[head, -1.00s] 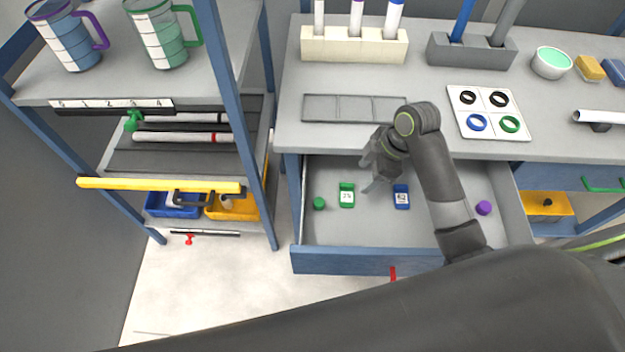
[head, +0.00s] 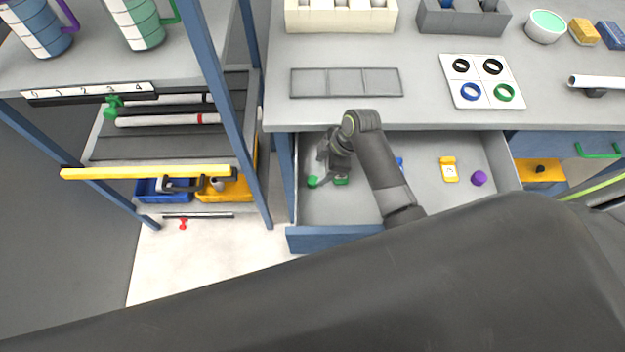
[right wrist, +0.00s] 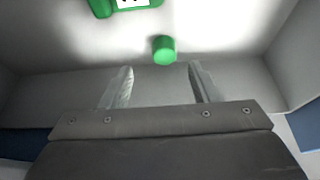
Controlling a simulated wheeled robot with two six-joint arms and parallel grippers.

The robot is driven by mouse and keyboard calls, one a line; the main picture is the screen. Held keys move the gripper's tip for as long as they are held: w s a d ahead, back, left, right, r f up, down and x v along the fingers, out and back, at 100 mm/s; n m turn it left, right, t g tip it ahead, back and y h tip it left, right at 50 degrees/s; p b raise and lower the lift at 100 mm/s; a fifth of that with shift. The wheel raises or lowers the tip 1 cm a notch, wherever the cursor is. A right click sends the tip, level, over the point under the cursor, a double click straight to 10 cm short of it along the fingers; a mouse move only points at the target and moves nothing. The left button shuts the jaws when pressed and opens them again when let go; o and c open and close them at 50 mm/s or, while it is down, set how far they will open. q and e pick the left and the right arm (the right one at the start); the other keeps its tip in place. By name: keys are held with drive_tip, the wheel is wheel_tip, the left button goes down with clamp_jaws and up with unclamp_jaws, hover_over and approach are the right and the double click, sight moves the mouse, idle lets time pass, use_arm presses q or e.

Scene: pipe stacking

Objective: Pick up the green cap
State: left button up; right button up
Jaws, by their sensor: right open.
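The green cap (head: 312,181) lies on the floor of the open drawer (head: 335,238), near its left side. In the right wrist view the green cap (right wrist: 164,50) sits just beyond the fingertips, roughly centred between them. My right gripper (head: 321,174) is over the drawer's left part, close to the cap. In the right wrist view the right gripper (right wrist: 162,76) is open with nothing between its fingers. My left gripper is not in view.
A green labelled item (head: 341,181) lies beside the cap, partly hidden by my arm. A yellow labelled item (head: 449,169) and a purple cap (head: 479,178) lie farther right in the drawer. The drawer walls and the shelf post (head: 213,90) stand close on the left.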

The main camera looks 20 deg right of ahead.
sight(313, 179)
drive_tip(key=x, duration=0.4)
drive_tip(key=shift+s+a, duration=0.3)
drive_tip(key=shift+w+a+f, duration=0.1)
drive_tip(key=shift+a+f, duration=0.05)
drive_tip(key=shift+f, duration=0.4)
drive_tip(key=c, duration=1)
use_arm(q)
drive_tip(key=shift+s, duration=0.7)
use_arm(e)
drive_tip(key=shift+r, duration=0.1)
